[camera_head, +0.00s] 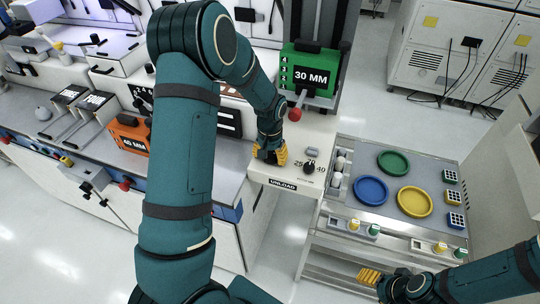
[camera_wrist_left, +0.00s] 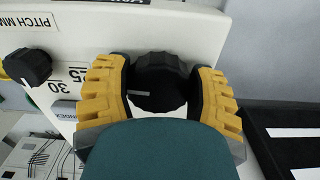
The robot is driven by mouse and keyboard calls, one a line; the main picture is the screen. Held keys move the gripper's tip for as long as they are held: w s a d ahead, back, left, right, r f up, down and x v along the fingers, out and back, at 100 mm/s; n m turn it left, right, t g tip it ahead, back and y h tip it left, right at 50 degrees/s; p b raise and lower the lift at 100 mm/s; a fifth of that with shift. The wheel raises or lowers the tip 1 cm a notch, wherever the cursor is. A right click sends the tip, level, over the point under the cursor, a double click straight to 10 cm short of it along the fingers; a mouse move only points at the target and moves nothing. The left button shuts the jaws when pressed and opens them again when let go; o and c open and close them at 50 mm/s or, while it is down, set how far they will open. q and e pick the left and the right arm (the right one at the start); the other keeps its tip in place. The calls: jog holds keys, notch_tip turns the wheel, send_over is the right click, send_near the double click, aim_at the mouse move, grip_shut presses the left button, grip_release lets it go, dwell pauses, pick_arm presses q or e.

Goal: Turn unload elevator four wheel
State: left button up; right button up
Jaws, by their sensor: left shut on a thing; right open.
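A black ribbed wheel (camera_wrist_left: 158,82) with a short white mark sits on a cream panel in the left wrist view. My left gripper (camera_wrist_left: 160,92) has its yellow fingers on both sides of it and is shut on it. In the head view my left gripper (camera_head: 270,154) is at the cream panel, above the UNLOAD label (camera_head: 283,184); there it hides the wheel. My right gripper (camera_head: 369,276) is open and empty at the lower right, in front of the cart.
A black pitch knob (camera_head: 309,167) with numbers sits right of the wheel. A green 30 MM box (camera_head: 310,72) and a red ball lever (camera_head: 295,114) stand behind. A grey-topped cart (camera_head: 340,208) with coloured dishes stands right. An orange 45 MM box (camera_head: 129,134) is left.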

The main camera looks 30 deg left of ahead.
aim_at(271, 153)
pick_arm(q)
jog(key=n, duration=0.6)
jog(key=shift+w+d+r+p, duration=0.1)
jog(key=shift+w+r+p, duration=0.1)
jog(key=shift+p, duration=0.1)
jog(key=shift+n, duration=0.3)
jog(key=o, duration=1.2)
jog(key=shift+s+f, duration=0.1)
notch_tip(271, 153, up, 8)
jog(key=shift+f, duration=0.25)
